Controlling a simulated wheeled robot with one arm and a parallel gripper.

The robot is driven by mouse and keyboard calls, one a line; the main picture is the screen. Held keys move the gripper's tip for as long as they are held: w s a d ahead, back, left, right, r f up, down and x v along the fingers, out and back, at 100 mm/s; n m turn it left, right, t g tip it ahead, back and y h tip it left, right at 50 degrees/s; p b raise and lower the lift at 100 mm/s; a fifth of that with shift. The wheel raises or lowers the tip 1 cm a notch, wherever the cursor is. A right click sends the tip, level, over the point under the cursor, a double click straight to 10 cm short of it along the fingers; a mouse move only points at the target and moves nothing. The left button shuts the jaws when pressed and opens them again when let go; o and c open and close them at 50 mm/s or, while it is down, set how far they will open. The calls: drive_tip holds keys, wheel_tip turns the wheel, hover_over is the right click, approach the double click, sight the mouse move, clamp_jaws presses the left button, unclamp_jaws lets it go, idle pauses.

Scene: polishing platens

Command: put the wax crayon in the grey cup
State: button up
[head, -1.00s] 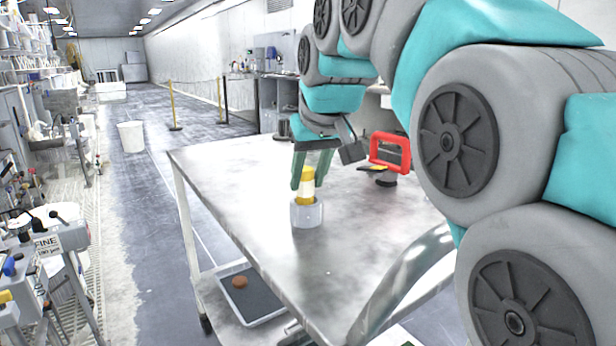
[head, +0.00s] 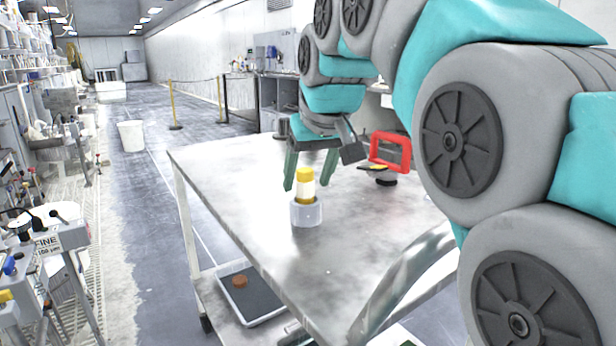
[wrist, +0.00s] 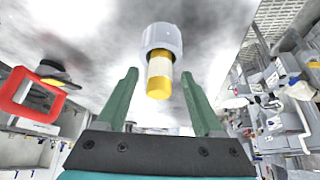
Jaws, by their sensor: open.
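The wax crayon (head: 305,187) is yellow with a white band and stands upright in the grey cup (head: 306,213) on the metal table. Its lower end is inside the cup and hidden. My gripper (head: 308,182) is open, with its green fingers apart, behind the crayon's upper part in the head view and not closed on it. In the wrist view the crayon (wrist: 159,78) juts from the cup (wrist: 161,38) toward my open gripper (wrist: 165,85), between the lines of the two fingers.
A dark tray (head: 250,295) with a brown round piece sits on the lower shelf. The table's left part is clear.

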drive_tip(key=v, duration=1.2)
drive_tip(key=shift+f, duration=0.1)
